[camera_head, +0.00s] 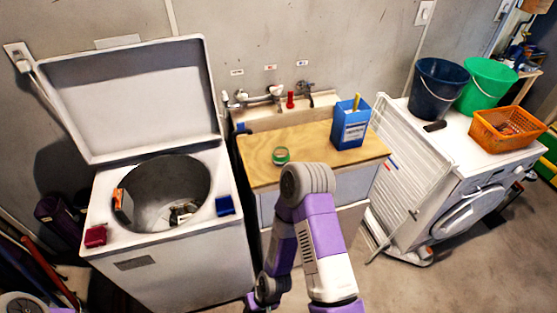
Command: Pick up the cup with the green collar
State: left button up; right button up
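A small cup with a green collar (281,156) stands on the wooden counter top (258,172), near its front left part. I see it from above, as a green ring around a pale middle. One of my purple and white arms rises in front of the counter, with its bent grey joint just right of and below the cup in the picture. That arm's gripper is not visible. A small piece of my other arm shows at the bottom left corner, and its gripper is out of view.
A blue box (350,124) stands at the counter's back right. Taps and a red item (290,100) are behind. An open top-loading washer (215,168) is left. A white machine (470,165) at right bears two buckets and an orange basket (490,136).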

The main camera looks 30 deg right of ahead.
aim_at(280, 155)
jog(key=k, duration=0.5)
jog(key=z, duration=2.1)
jog(key=i, duration=1.15)
jog(key=u, duration=1.5)
